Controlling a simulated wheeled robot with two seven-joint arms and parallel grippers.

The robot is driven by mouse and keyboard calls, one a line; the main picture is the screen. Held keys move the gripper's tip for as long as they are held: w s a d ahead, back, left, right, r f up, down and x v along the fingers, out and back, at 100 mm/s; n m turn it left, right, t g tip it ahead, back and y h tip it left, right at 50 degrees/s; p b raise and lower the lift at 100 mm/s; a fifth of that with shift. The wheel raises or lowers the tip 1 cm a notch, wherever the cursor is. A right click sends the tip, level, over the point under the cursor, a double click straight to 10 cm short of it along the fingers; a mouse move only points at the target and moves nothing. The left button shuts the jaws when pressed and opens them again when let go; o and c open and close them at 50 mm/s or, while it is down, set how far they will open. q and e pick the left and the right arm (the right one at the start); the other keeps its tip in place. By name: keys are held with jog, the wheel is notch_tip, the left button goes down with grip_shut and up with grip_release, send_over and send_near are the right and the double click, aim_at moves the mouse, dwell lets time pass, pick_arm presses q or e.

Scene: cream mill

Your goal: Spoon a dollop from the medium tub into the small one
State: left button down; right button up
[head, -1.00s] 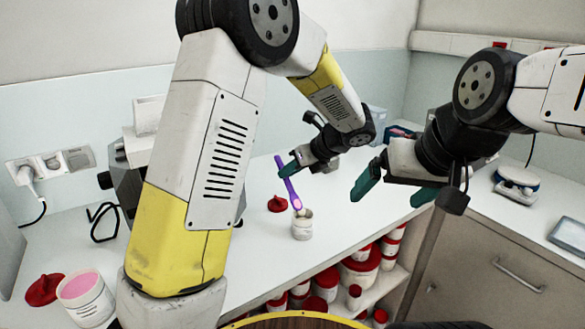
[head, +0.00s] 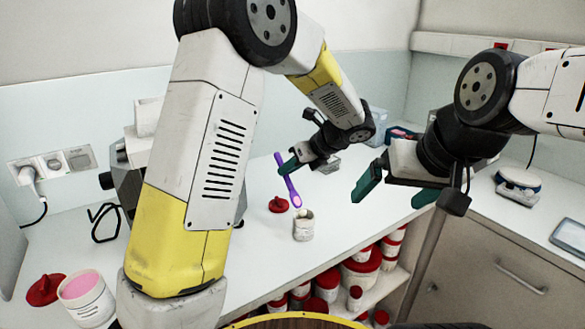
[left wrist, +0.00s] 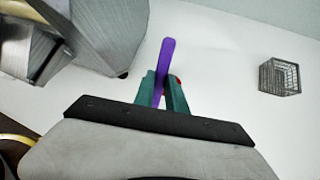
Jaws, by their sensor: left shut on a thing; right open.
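My left gripper (head: 290,167) is shut on a purple spoon (head: 287,178), which hangs tilted with its pinkish bowl end down. The spoon's end is just above the mouth of the small white tub (head: 304,229), which is open on the counter. In the left wrist view the spoon's handle (left wrist: 166,62) stands between the teal fingers (left wrist: 163,92). The medium tub (head: 87,298), open and filled with pink cream, stands at the lower left. My right gripper (head: 392,190) is open and empty, right of the small tub.
A red lid (head: 278,205) lies behind the small tub, and another red lid (head: 45,289) lies beside the medium tub. Several red-lidded tubs fill the shelf below the counter. A wire basket (left wrist: 280,77) stands on the counter.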

pick_arm(q)
jog(key=shift+r, duration=2.6)
